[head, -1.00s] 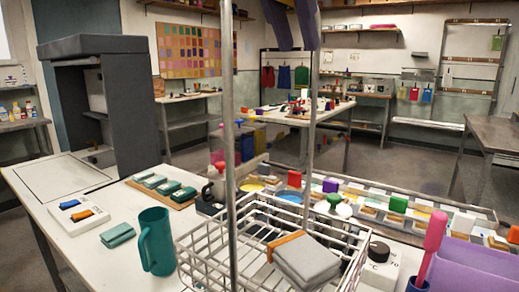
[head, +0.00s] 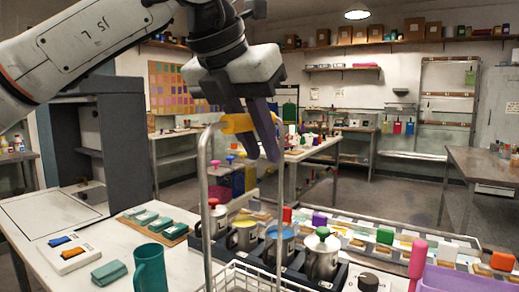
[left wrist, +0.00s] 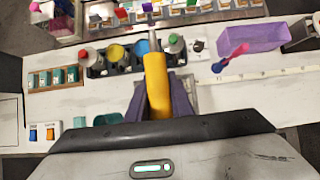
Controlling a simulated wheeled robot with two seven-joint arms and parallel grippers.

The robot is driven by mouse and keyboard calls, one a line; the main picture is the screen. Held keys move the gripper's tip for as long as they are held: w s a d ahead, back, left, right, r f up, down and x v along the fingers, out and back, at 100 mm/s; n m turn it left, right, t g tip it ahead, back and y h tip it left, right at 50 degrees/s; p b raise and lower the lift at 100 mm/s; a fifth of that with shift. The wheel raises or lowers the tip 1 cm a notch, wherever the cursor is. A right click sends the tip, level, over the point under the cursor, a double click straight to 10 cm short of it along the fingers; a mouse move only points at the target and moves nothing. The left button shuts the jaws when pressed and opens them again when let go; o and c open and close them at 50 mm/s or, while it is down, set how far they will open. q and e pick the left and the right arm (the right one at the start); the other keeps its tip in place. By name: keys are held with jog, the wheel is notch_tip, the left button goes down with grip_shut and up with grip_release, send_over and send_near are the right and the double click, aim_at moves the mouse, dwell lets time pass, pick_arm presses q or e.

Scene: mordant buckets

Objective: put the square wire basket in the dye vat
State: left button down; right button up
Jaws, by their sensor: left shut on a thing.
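The square wire basket (head: 232,274) shows only in part at the bottom of the head view; its lower part is cut off. Its tall metal handle (head: 203,185) rises to a yellow grip (head: 237,124). My left gripper (head: 262,135) is shut on this grip, which also lies between the dark fingers in the left wrist view (left wrist: 157,85). Behind the basket, a black holder has several steel pots, among them one with yellow dye (head: 243,236) and one with blue dye (head: 281,246). I cannot tell which vessel is the dye vat. My right gripper is out of view.
A teal jug (head: 149,268) stands left of the basket. A control box with a black knob (head: 368,282) and a purple bin (head: 452,278) are to the right. A long tray of coloured blocks (head: 400,237) runs behind.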

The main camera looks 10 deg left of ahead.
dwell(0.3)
pick_arm(q)
jog(key=shift+f, duration=0.2)
jog(key=c, duration=1.6)
grip_release()
jog(key=shift+s+f, duration=0.1)
jog(key=shift+o, duration=0.2)
